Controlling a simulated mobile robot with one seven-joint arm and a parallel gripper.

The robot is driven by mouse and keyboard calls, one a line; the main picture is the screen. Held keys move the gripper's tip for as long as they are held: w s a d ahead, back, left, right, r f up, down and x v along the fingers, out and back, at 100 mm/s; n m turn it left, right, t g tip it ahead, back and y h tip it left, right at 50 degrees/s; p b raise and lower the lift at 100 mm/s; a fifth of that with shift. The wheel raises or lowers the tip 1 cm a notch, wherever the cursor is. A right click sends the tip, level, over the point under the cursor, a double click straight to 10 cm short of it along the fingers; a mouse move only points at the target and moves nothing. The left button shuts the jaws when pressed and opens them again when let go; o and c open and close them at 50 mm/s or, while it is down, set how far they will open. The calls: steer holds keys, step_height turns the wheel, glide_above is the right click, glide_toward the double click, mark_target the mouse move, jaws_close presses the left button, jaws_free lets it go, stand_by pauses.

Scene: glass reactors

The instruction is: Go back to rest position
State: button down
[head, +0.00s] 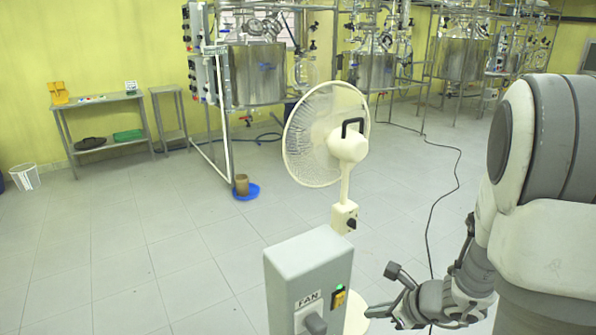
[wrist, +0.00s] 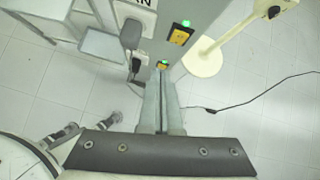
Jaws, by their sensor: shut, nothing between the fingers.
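My gripper (head: 370,311) is low at the right of the head view, beside the grey box labelled FAN (head: 305,262). In the wrist view its two long fingers (wrist: 163,100) lie together, shut and empty. The box carries a yellow switch (head: 339,298) with a lit green light above it. In the wrist view the switch (wrist: 180,36) and its light show just beyond the fingertips, and a second small green light (wrist: 163,63) shows near the tips. I cannot tell whether the fingertips touch the box.
A cream standing fan (head: 346,150) stands behind the box; its round base (wrist: 203,57) is right of the fingers in the wrist view. A black cable (head: 440,195) crosses the floor. Glass reactors (head: 255,75) line the back. The tiled floor at left (head: 130,240) is clear.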

steer(key=s+a+r+n+g+y+p, duration=0.1)
steer(key=s+a+r+n+p, duration=0.2)
steer(key=r+n, duration=0.45)
steer(key=s+a+r+n+g+p, duration=0.1)
steer(key=s+a+r+n, duration=0.2)
steer(key=a+r+n, duration=0.45)
steer(key=s+d+r+n+h+p, duration=0.2)
steer(key=s+r+n+h, duration=0.1)
steer(key=s+r+n, duration=0.2)
steer(key=s+d+r+n+t+h+p, duration=0.1)
steer(key=s+d+r+n+h+p, duration=0.1)
steer(key=s+r+n, duration=0.3)
step_height(320, 180, up, 4)
steer(key=shift+s+d+r+n+h+p, duration=0.2)
steer(key=shift+d+n+h+p, duration=0.15)
steer(key=shift+d+n, duration=0.6)
steer(key=shift+a, duration=0.15)
